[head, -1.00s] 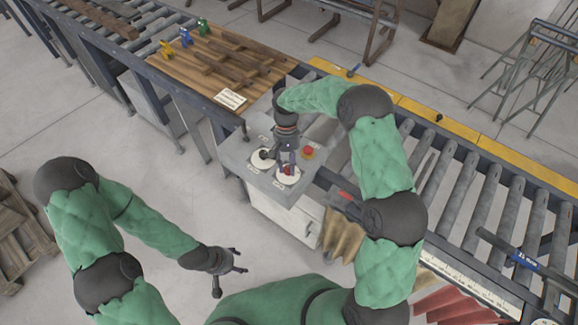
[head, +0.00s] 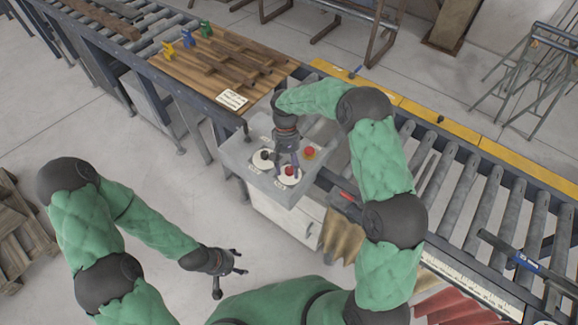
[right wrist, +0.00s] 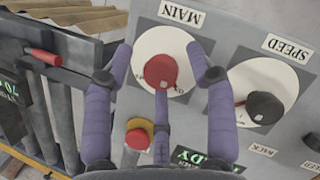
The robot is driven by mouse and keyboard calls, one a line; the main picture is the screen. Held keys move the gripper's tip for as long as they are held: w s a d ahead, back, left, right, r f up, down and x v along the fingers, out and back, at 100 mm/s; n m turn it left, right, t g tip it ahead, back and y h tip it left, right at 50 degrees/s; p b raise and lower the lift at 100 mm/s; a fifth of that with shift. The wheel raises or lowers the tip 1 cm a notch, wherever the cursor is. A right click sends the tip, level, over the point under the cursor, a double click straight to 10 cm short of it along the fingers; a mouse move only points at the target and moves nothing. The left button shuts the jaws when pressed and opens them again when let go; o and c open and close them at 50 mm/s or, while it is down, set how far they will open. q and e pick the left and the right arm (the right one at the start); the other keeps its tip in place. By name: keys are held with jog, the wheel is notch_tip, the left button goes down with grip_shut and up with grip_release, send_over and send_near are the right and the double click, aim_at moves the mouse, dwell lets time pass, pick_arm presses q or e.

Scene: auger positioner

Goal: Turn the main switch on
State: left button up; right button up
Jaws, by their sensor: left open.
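The main switch is a red knob (right wrist: 160,72) on a white round dial under the upside-down label MAIN (right wrist: 181,14). In the head view the red knob (head: 290,171) sits at the front of the grey control panel (head: 240,150). Its small pale mark lies at the lower side in the wrist view, near lettering that seems to read ON. My right gripper (right wrist: 160,62) is open, with two fingertips apart on either side of the knob and the third just below it; contact is unclear. My right gripper (head: 287,165) is above the panel. My left gripper (head: 234,270) is open and empty.
The black speed knob (right wrist: 265,107) is beside the main dial. A red button on a yellow base (right wrist: 138,137) and a green display (right wrist: 207,158) are near my fingers. A roller conveyor (head: 460,190) runs along the right. A wooden board (head: 200,75) lies behind the panel.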

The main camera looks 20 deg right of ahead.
jog(key=shift+w+d, duration=0.1)
jog(key=shift+w, duration=0.05)
jog(key=shift+w+r, duration=0.15)
jog(key=shift+r, duration=0.15)
jog(key=v, duration=1.1)
jog(key=shift+r, duration=0.1)
